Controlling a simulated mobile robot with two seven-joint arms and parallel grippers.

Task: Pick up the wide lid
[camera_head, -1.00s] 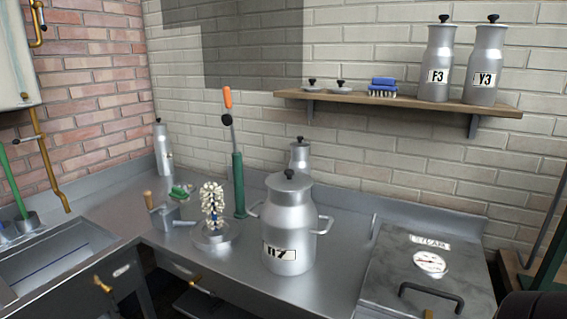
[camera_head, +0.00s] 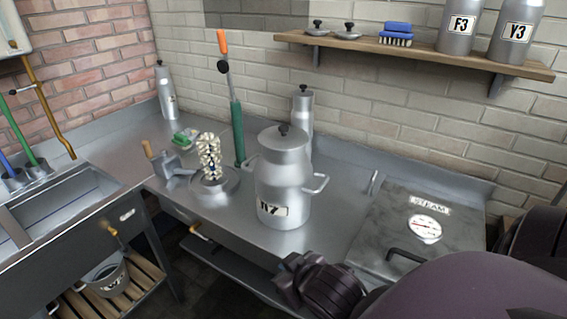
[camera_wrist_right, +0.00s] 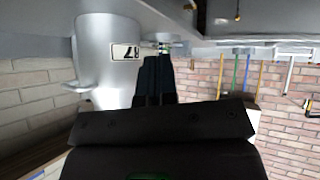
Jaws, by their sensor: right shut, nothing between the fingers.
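The big steel churn (camera_head: 283,185) stands on the counter with a wide lid (camera_head: 284,140) with a black knob on its top. Two smaller lids with dark knobs, one (camera_head: 317,29) left of the other (camera_head: 347,33), lie on the wall shelf. My right gripper (camera_head: 284,281) is low in front of the counter edge, below the churn and apart from it. In the right wrist view, which is upside down, its dark fingers (camera_wrist_right: 155,75) are shut and empty, with the churn (camera_wrist_right: 103,65) beyond them. My left gripper is out of view.
The wooden shelf (camera_head: 430,57) also holds a blue brush (camera_head: 396,34) and labelled cans. A green-handled tool (camera_head: 237,135) and a beaded whisk-like piece (camera_head: 209,158) stand left of the churn. The steam box (camera_head: 400,225) is at right. Bare counter lies between churn and box.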

